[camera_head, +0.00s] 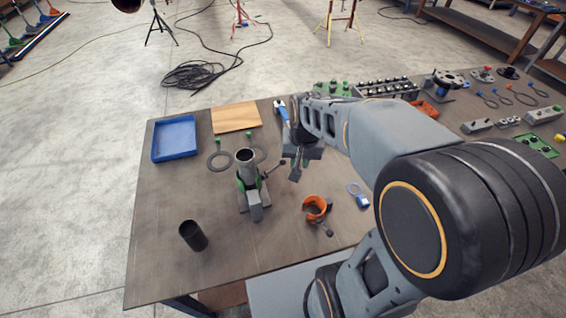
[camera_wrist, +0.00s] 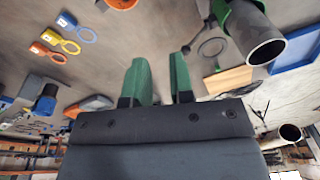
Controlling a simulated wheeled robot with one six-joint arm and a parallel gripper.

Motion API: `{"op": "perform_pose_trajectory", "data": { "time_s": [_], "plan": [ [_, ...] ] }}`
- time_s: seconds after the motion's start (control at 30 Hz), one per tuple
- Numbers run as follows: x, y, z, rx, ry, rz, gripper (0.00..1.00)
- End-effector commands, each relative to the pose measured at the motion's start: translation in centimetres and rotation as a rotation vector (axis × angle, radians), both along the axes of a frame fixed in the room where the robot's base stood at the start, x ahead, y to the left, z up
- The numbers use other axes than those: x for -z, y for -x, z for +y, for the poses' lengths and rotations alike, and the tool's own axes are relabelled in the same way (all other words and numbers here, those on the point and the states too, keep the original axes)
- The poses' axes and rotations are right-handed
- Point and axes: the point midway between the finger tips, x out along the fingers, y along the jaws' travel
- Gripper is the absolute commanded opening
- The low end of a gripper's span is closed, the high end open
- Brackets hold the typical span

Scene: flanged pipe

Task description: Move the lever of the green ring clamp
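The green ring clamp (camera_head: 241,184) sits around an upright grey pipe (camera_head: 247,160) on a grey stand on the table. Its dark lever (camera_head: 273,168) points right and ends in a ball. In the wrist view the clamp (camera_wrist: 222,12) and the pipe's open end (camera_wrist: 265,50) are at the upper right. The lever's ball end (camera_wrist: 186,50) shows just right of the fingertips. My gripper (camera_head: 297,172) is right of the lever, above the table. Its two green-padded fingers (camera_wrist: 160,62) are apart with nothing between them. Whether a finger touches the lever cannot be told.
An orange ring clamp (camera_head: 315,207) lies in front of my gripper. A black cylinder (camera_head: 193,235) stands at the front left. A blue tray (camera_head: 175,139), a wooden board (camera_head: 236,117) and a flat ring (camera_head: 219,161) lie behind. The left front table is mostly clear.

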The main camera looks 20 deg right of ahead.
Motion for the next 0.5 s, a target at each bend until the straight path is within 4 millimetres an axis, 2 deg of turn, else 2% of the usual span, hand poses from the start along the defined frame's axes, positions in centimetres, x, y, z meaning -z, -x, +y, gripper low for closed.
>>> {"op": "perform_pose_trajectory", "data": {
  "time_s": [0.03,0.2,0.33,0.5],
  "plan": [
    [1.0,-1.3,-0.1,0.077,-0.015,0.032,0.17],
    [3.6,-5.3,-0.3,0.418,-0.061,0.117,0.01],
    [5.1,-7.9,-0.4,0.700,-0.089,0.159,0.00],
    [5.3,-10.2,-0.3,1.013,-0.122,0.174,0.00]
  ]
}}
